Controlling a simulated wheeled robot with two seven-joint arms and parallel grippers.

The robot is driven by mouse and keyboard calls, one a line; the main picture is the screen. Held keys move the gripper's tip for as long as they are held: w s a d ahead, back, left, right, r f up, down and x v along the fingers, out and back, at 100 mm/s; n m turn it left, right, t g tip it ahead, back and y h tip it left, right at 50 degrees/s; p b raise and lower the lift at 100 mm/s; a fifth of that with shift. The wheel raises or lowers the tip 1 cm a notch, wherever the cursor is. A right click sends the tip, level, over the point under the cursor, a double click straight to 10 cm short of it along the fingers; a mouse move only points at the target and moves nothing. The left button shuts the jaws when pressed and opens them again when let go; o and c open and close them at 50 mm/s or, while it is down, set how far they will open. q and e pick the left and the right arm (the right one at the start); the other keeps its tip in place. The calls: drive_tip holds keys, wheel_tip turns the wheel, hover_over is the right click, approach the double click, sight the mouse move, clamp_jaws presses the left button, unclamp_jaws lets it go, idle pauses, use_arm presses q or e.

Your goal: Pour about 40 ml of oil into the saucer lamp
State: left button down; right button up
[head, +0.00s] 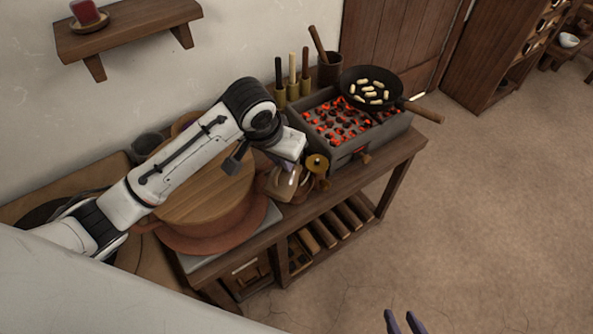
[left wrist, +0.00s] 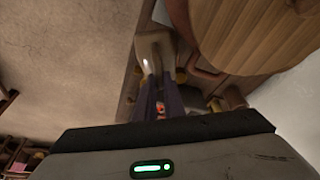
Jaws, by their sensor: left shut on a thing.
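My left gripper (head: 287,160) is over the front edge of the bench, shut on a clear, brownish glass vessel (head: 287,184). In the left wrist view the vessel (left wrist: 152,48) shows as a pale, blurred body beyond the fingers (left wrist: 161,98). I cannot tell its oil level or whether it touches the bench. Just right of it stands a small brass piece with a round dish-like top (head: 317,163), perhaps the saucer lamp; its inside is too small to read. My right gripper (head: 403,322) is at the bottom edge, empty, its two fingers apart.
A brazier with glowing coals (head: 338,118) stands right of the vessel, with a pan (head: 371,88) of pale pieces on it. A large round wooden lid (head: 205,190) lies left. A wall shelf (head: 130,28) carries a red item. The floor at right is clear.

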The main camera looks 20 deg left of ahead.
use_arm(q)
drive_tip(key=shift+w+d+r+g, duration=0.15)
drive_tip(key=shift+w+r+g, duration=0.2)
drive_tip(key=shift+w+g, duration=0.45)
use_arm(e)
drive_tip(key=shift+w+d, duration=0.1)
drive_tip(key=shift+d, duration=0.25)
idle(1.1)
use_arm(q)
drive_tip(key=shift+s+f, duration=0.1)
drive_tip(key=shift+s, duration=0.05)
